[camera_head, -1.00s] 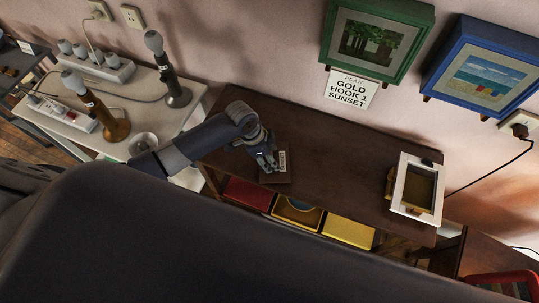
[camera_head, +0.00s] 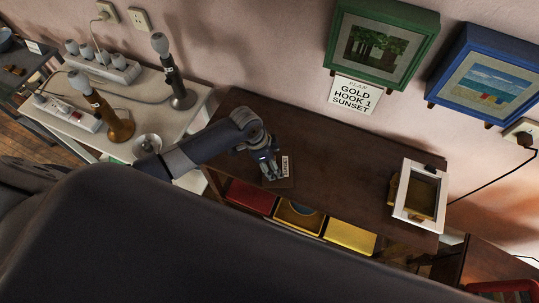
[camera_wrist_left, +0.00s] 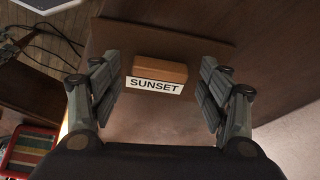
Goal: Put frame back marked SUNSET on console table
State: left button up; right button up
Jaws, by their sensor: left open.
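The frame back marked SUNSET is a flat brown board (camera_wrist_left: 135,115) with a wooden grip block (camera_wrist_left: 160,71) and a white SUNSET label. In the head view its label end (camera_head: 285,168) shows beside my left gripper (camera_head: 271,172); the rest is partly hidden by the fingers. It appears to lie flat on the dark wooden console table (camera_head: 335,180), near the front edge. My left gripper (camera_wrist_left: 160,66) is open above the board, with one finger on each side of the block and visible gaps to it. My right gripper is not in view.
A white open frame (camera_head: 399,211) stands at the table's right end. Red and yellow trays (camera_head: 350,237) sit below the front edge. A sign (camera_head: 355,95) and green and blue pictures (camera_head: 383,43) are on the wall. Lamps (camera_head: 177,88) stand on the white side table. The table's middle is clear.

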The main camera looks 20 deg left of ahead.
pick_arm(q)
jog(key=v, duration=1.2)
jog(key=shift+b, duration=0.4)
